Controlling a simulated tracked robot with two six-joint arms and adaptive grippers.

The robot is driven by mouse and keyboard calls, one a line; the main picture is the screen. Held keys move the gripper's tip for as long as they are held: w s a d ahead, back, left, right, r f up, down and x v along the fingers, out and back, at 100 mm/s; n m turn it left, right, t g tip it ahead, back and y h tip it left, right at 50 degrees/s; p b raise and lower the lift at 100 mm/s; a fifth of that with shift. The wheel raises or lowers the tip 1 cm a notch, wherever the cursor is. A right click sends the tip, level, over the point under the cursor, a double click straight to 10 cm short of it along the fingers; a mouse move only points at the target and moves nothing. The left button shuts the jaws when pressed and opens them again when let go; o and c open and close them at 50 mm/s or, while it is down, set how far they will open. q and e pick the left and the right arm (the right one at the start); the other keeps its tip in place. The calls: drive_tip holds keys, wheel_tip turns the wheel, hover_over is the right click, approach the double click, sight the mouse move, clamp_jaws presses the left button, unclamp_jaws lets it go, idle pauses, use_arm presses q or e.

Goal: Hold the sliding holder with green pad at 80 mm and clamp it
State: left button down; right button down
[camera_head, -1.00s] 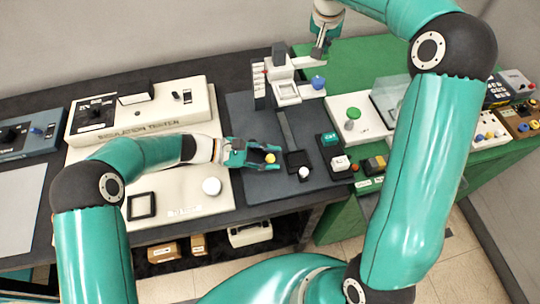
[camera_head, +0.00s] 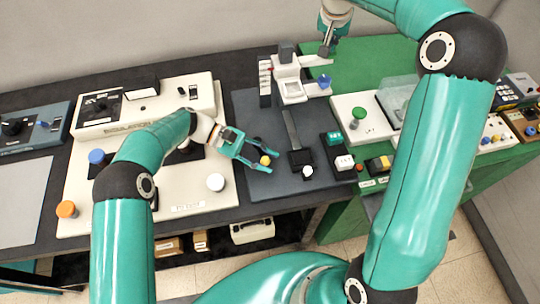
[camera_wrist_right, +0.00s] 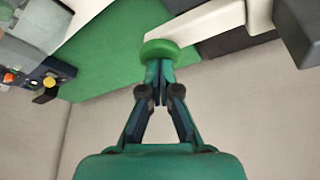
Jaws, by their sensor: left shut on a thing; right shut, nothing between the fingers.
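A white holder (camera_head: 291,88) stands at the back of the dark plate, with a white bar reaching right and a blue knob (camera_head: 324,81) on its lower right side. In the right wrist view a round green pad (camera_wrist_right: 160,49) sits at the end of a white bar (camera_wrist_right: 225,22). My right gripper (camera_head: 324,51) is shut and empty; its fingertips (camera_wrist_right: 159,70) are at the pad's near edge, contact unclear. The pad is not clear in the head view. My left gripper (camera_head: 267,161) is shut on a yellow knob (camera_head: 265,160) above the dark plate.
A dark sliding rail (camera_head: 290,130) ends in a black block (camera_head: 300,160) with a white button (camera_head: 307,172). A white unit with a green knob (camera_head: 359,113) stands to the right. A large white tester (camera_head: 150,95) lies under my left arm.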

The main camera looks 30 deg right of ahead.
use_arm(q)
drive_tip(key=shift+a+f+m+g+y, duration=0.2)
drive_tip(key=shift+a+m+g+y, duration=0.4)
drive_tip(key=shift+m+y, duration=0.15)
drive_tip(key=c, duration=0.8)
unclamp_jaws()
drive_tip(key=shift+w, duration=0.1)
drive_tip(key=shift+r, duration=0.15)
drive_tip(key=shift+r, duration=0.2)
wheel_tip(320, 180, up, 9)
drive_tip(key=shift+r, duration=0.15)
